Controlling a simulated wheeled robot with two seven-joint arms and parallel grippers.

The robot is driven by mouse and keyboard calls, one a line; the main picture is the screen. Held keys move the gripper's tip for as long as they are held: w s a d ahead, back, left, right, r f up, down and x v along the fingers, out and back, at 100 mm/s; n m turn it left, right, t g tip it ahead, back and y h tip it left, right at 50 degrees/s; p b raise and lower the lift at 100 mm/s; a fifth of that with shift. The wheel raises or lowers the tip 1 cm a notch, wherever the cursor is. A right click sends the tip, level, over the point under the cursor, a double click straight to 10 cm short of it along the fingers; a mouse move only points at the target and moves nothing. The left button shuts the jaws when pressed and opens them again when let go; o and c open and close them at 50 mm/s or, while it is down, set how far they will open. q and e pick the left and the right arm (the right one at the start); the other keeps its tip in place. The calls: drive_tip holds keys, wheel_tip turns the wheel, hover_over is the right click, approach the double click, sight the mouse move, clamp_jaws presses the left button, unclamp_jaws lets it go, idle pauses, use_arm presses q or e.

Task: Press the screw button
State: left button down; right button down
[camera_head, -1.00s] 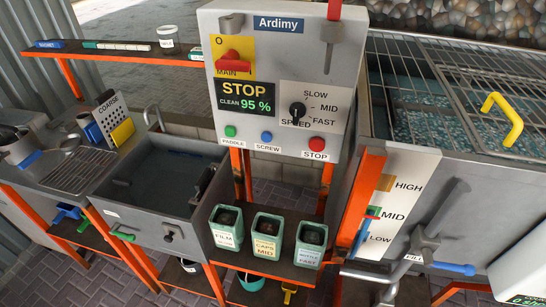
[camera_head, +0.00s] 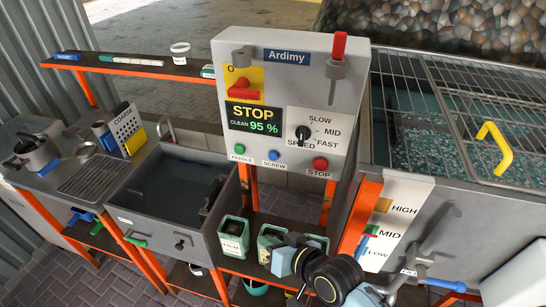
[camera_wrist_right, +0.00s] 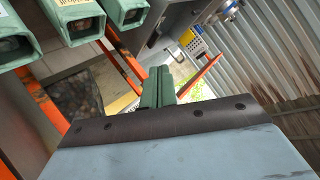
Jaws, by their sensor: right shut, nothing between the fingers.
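The screw button (camera_head: 274,155) is a small blue round button on the grey Ardimy control panel (camera_head: 222,140), above a label partly reading SCREW. It sits between the green paddle button (camera_head: 239,148) and the red stop button (camera_head: 320,163). My right gripper (camera_head: 277,246) is in the lower middle of the head view, below the panel and apart from the button, in front of the bins. In the wrist view its green fingers (camera_wrist_right: 157,87) are shut together with nothing between them. The button is not seen in the wrist view. My left gripper is not in view.
Green bins stand under the panel, including the left one (camera_head: 233,238), partly hidden by my arm. A sink (camera_head: 175,195) lies left, a grated tank (camera_head: 440,110) right. A red-handled lever (camera_head: 338,55) and speed knob (camera_head: 303,133) project from the panel.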

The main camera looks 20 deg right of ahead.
sight(274, 156)
drive_tip(key=w+d+r+m+t+h, duration=0.1)
drive_tip(key=w+r+m+t+h, duration=0.1)
drive_tip(key=w+r+m+t, duration=0.3)
drive_tip(key=shift+w+d+m+t, duration=0.3)
drive_tip(key=shift+w+m+t, duration=1.55)
drive_tip(key=shift+w, duration=0.6)
drive_tip(key=shift+r, duration=0.1)
drive_tip(key=w+d+b, duration=0.3)
drive_tip(key=w+d, duration=0.2)
drive_tip(key=w, duration=0.2)
drive_tip(key=shift+w+b, duration=0.15)
drive_tip(key=shift+b, duration=0.2)
drive_tip(key=shift+w, duration=0.1)
